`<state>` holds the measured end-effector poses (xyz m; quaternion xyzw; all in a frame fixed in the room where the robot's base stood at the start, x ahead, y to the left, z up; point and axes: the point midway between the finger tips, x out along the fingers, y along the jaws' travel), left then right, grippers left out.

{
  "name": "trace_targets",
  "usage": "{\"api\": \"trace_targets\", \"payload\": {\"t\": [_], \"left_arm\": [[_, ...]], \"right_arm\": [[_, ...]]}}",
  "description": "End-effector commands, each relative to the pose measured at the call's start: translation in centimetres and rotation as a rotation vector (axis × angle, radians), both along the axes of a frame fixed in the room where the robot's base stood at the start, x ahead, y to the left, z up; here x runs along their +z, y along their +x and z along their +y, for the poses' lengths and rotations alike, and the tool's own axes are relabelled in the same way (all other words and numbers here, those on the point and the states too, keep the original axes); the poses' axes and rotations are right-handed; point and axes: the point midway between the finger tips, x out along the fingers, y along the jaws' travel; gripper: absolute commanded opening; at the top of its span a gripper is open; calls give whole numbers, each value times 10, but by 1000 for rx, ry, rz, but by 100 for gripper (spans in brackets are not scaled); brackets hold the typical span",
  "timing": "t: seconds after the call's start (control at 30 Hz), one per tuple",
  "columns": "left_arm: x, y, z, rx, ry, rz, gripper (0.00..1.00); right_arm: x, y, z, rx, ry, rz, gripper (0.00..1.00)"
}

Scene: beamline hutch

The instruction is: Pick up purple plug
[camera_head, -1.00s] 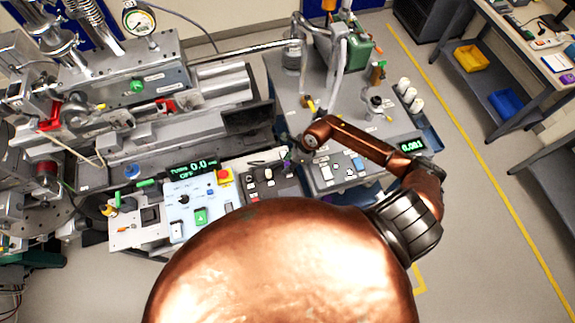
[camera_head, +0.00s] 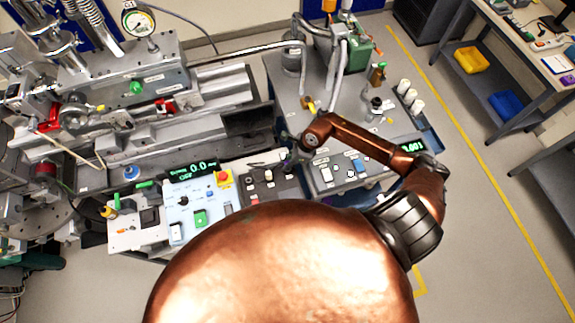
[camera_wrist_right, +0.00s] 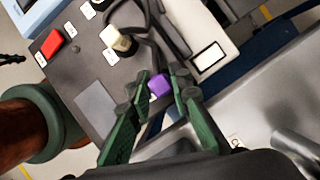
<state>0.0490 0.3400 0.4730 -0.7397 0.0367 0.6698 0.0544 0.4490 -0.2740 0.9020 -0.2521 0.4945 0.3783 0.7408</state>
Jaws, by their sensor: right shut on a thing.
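The purple plug (camera_wrist_right: 159,86) is between the two green finger pads of my right gripper (camera_wrist_right: 160,79) in the right wrist view. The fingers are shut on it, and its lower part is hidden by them. It is over or at a dark panel; I cannot tell whether it still touches the panel. My left gripper is not in view.
A red button (camera_wrist_right: 52,43), a cream knob (camera_wrist_right: 119,39) and a dark cable (camera_wrist_right: 155,25) are close to the gripper on the panel. A light blue control box (camera_head: 188,222) stands to the left. Grey pipes (camera_head: 337,60) rise behind. Open floor (camera_head: 480,230) is at the right.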

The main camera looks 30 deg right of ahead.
Motion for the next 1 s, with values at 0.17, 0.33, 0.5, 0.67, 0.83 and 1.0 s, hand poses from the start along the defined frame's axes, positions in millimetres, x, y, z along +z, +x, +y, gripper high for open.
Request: {"api": "trace_targets", "payload": {"t": [0.17,0.33,0.5,0.67,0.83,1.0], "left_arm": [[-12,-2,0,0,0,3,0],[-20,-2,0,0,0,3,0],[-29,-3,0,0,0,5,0],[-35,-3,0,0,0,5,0],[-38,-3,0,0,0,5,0],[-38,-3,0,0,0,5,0]], "right_arm": [[33,-14,8,8,-3,-3,0],[73,-42,25,7,-4,-5,0],[91,-79,47,7,-2,-1,0],[104,-103,62,4,-1,0,0],[113,-116,70,2,-1,0,0],[115,-120,72,0,-1,0,0]]}}
